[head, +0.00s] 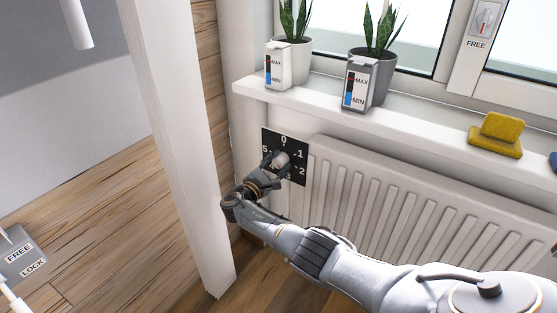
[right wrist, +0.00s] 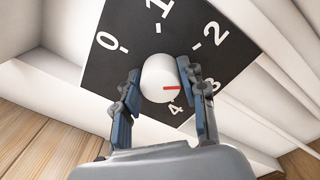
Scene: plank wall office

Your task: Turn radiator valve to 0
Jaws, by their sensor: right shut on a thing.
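The radiator valve is a white round knob (right wrist: 158,76) on a black dial plate (head: 297,146) with white numbers, at the left end of the radiator. In the right wrist view the plate (right wrist: 132,22) shows 0, 1, 2, 3 and 4. The red mark on the knob points towards the 3. My right gripper (head: 277,161) is at the dial and partly hides the knob and lower numbers in the head view. In the right wrist view its fingers (right wrist: 160,92) are on both sides of the knob, shut on it. My left gripper is not in view.
A white radiator (head: 400,190) stands right of the dial, below a white sill (head: 420,128) with two potted plants, two marked containers and a yellow sponge (head: 497,135). A white post (head: 180,130) stands close left of my gripper. A FREE/LOCK panel (head: 22,258) is at lower left.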

